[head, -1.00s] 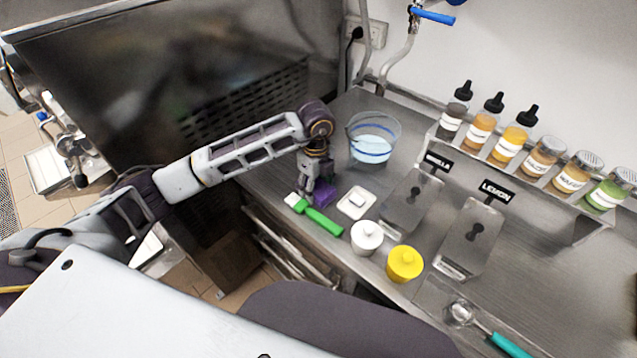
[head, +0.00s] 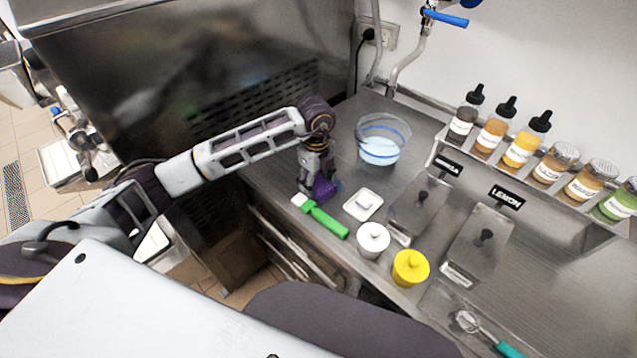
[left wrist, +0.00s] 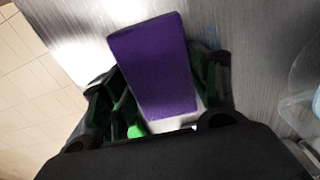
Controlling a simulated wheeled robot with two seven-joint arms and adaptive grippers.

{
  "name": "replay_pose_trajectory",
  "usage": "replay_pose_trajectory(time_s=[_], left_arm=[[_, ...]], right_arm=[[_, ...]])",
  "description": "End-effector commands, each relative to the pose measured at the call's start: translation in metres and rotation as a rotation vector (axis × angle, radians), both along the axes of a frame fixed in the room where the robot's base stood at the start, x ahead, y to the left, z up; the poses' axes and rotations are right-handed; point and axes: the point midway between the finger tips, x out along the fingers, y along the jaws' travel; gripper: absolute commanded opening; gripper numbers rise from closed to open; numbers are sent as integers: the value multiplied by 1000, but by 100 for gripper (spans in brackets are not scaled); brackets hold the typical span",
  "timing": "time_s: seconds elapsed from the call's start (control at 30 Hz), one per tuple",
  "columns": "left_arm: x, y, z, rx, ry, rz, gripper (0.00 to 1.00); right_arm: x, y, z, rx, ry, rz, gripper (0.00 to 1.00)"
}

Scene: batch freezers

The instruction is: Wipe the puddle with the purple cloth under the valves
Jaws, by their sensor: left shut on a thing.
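The purple cloth (head: 325,188) is a thick folded block in the jaws of my left gripper (head: 316,182), near the front left of the steel counter. The left wrist view shows the cloth (left wrist: 155,65) clamped between both fingers, with counter behind it. I cannot tell whether its lower edge touches the counter. Two valves may be in view: a tap with a blue lever (head: 446,17) on the wall pipe, and a dispensing spout (head: 82,150) on a machine at far left. I see no clear puddle. My right gripper is out of view.
A green-handled brush (head: 326,219) lies just in front of the cloth. A clear water bowl (head: 382,140), small white dish (head: 362,204), white jar (head: 373,240) and yellow jar (head: 410,267) stand to the right. Bottles line a shelf (head: 540,175) at the back.

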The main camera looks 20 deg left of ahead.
Motion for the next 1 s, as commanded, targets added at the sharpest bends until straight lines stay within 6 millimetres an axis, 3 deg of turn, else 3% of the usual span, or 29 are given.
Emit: replay_pose_trajectory(time_s=[0.37,1.0], left_arm=[[3,-1,0,-1,-2,0,41],[34,-14,-3,0,-2,0,41]], right_arm=[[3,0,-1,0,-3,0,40],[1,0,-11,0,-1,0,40]])
